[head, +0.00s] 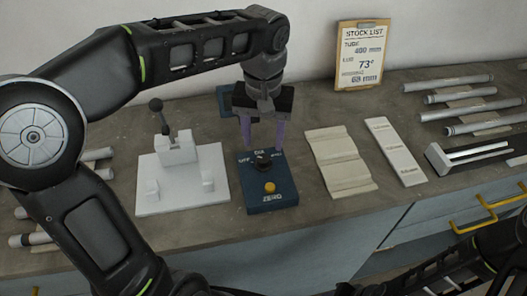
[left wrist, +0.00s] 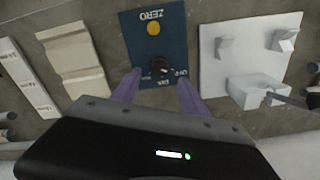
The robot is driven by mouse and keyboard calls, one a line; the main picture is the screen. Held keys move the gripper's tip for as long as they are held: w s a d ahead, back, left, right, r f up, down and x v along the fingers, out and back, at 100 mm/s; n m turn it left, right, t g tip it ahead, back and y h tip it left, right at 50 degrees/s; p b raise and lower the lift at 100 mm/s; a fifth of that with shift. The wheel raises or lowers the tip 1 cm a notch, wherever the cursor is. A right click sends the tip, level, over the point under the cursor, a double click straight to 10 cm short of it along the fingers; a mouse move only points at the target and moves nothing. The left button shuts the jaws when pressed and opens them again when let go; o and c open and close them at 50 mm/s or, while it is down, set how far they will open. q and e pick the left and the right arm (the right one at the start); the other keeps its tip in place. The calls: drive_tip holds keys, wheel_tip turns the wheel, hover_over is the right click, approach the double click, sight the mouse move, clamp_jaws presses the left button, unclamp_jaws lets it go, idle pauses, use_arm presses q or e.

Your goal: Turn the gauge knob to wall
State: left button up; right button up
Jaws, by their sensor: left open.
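The gauge is a dark blue box (head: 285,197) with a black knob (head: 263,162), a yellow button (head: 269,187) and the word ZERO. Labels OFF and DIA show beside the knob; the label on its right is partly hidden by a finger. My left gripper (head: 264,146) is open, pointing down, with its purple fingers just behind and above the knob. In the left wrist view the knob (left wrist: 161,66) appears between and beyond the fingertips (left wrist: 158,82), with no clear contact. The knob's exact pointing direction is too small to tell. My right gripper is not seen.
A white jig plate (head: 180,203) with a lever clamp stands left of the gauge. A beige grooved block (head: 340,162) and a white labelled strip (head: 395,152) lie right. Several tubes (head: 455,98) lie farther right. A stock list clipboard (head: 362,55) leans on the wall.

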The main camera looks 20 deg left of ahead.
sight(263, 158)
use_arm(q)
wheel_tip(263, 158, down, 6)
drive_tip(key=shift+r, duration=0.1)
drive_tip(key=shift+c, duration=0.4)
clamp_jaws()
idle(0.3)
